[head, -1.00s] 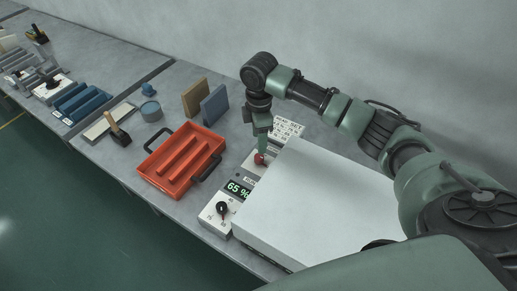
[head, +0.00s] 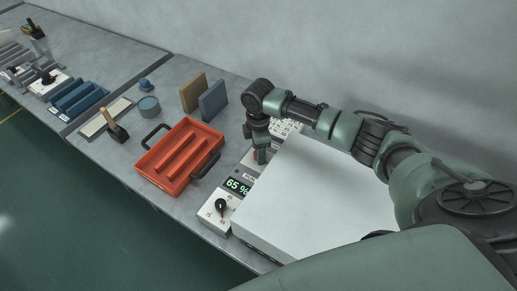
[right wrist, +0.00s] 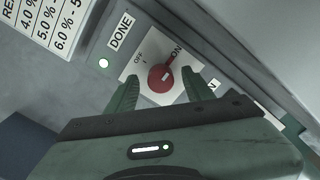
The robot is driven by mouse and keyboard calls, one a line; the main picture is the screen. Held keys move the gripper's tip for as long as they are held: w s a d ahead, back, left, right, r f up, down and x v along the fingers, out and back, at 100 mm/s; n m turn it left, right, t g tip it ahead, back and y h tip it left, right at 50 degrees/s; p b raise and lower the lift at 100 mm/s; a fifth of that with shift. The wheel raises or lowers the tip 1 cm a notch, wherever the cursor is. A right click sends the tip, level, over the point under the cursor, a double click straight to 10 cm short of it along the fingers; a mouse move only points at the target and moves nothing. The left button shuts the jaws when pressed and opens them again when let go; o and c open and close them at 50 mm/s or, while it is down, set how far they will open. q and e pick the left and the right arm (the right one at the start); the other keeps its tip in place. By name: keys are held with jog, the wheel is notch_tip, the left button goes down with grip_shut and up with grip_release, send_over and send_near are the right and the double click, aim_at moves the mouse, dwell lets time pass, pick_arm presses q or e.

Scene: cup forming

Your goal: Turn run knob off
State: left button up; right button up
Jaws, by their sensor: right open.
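The run knob (right wrist: 157,82) is red and round with a bar pointer, on a white plate marked OFF and ON. In the right wrist view its pointer is turned toward ON. My right gripper (right wrist: 163,78) is open, with one finger on each side of the knob. I cannot tell whether either finger touches it. In the head view my right gripper (head: 262,154) is low over the control panel and covers most of the knob. My left gripper is not in view.
The panel has a green display (head: 237,187) reading 65 % and a black knob (head: 221,205). A large white box (head: 320,200) stands right of it. An orange tray (head: 180,157) is on the left. A DONE label and lit lamp (right wrist: 103,63) are by the run knob.

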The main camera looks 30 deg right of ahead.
grip_shut()
jog(key=shift+r, duration=0.1)
jog(key=n+p, duration=0.1)
jog(key=n, duration=0.2)
jog(key=shift+n, duration=0.3)
jog(key=n, duration=0.4)
jog(key=shift+n, duration=0.3)
jog(key=n, duration=0.4)
jog(key=shift+n+b, duration=0.4)
jog(key=shift+n, duration=2.4)
